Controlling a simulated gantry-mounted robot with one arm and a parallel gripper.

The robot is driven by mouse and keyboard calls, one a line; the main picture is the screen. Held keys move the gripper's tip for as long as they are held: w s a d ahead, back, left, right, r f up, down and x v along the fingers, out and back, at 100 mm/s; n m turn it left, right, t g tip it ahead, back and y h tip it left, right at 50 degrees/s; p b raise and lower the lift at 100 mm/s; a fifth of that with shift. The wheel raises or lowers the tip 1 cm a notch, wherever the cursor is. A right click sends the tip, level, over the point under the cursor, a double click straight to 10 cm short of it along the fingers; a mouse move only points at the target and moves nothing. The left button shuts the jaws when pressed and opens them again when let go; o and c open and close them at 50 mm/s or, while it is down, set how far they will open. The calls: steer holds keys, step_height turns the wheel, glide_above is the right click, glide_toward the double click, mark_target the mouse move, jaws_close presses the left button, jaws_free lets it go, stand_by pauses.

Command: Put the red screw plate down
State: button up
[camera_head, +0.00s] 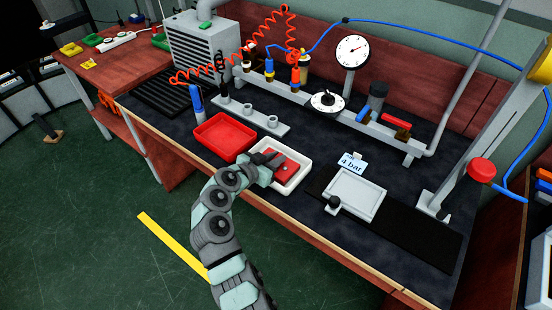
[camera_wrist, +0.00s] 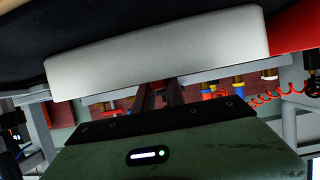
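The red screw plate (camera_head: 284,166) is in the white tray (camera_head: 290,184) on the dark bench top in the head view. My gripper (camera_head: 270,160) reaches over the tray's left side, with its dark fingers at the plate's left edge. In the wrist view the tray's pale wall (camera_wrist: 160,60) crosses the picture. My gripper's dark fingers (camera_wrist: 162,93) run in behind this wall, so their tips and the plate are hidden there. I cannot tell whether the fingers are closed on the plate.
A red tray (camera_head: 224,138) sits left of the white tray. A grey fixture (camera_head: 354,194) with a black knob and a "4 bar" card (camera_head: 352,163) are to the right. A rail with a gauge (camera_head: 351,50) and hoses stands behind. The bench's front edge is close.

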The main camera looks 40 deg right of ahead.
steer(key=o, duration=0.4)
steer(key=shift+r, duration=0.1)
